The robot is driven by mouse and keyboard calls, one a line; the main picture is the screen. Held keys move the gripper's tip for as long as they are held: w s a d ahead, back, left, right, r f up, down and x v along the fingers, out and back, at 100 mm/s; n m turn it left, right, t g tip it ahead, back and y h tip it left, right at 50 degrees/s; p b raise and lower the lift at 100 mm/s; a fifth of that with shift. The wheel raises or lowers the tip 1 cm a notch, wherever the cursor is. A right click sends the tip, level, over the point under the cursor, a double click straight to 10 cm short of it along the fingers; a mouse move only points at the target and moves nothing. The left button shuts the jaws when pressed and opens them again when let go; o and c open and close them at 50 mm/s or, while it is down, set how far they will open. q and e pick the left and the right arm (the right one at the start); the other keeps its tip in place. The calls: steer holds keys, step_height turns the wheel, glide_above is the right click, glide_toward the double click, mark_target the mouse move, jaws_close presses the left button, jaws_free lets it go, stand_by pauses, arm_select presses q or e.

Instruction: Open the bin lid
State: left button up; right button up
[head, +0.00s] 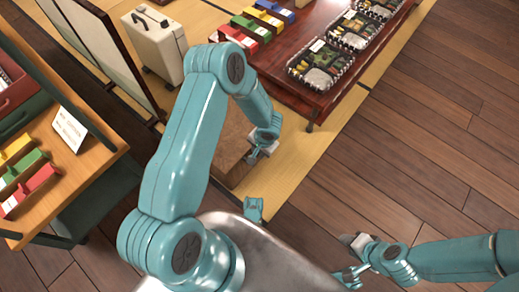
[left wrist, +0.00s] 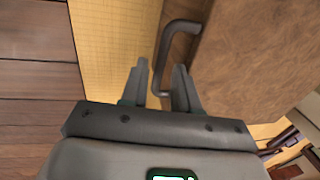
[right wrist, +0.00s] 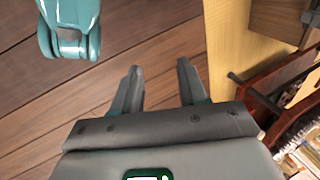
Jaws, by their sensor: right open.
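The brown bin (head: 234,145) stands on the yellow tatami in the middle of the head view, partly hidden behind my left arm. Its brown lid (left wrist: 255,50) fills the upper right of the left wrist view. A dark grey bar handle (left wrist: 180,27) bends out from the lid's edge. My left gripper (head: 256,156) is at the bin's right side. In the left wrist view its fingers (left wrist: 160,80) are apart, with the handle's lower end between them; I cannot tell if they touch it. My right gripper (head: 352,258) is open and empty above the wooden floor.
A low red-brown table (head: 310,98) with lunch trays and coloured boxes stands beyond the bin. A cream suitcase (head: 155,45) and a folding screen (head: 105,50) are behind it. A wooden stand (head: 95,160) is at left. Floor at right is clear.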

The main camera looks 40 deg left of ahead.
arm_select(q)
jaws_close()
steer(key=shift+r, duration=0.1)
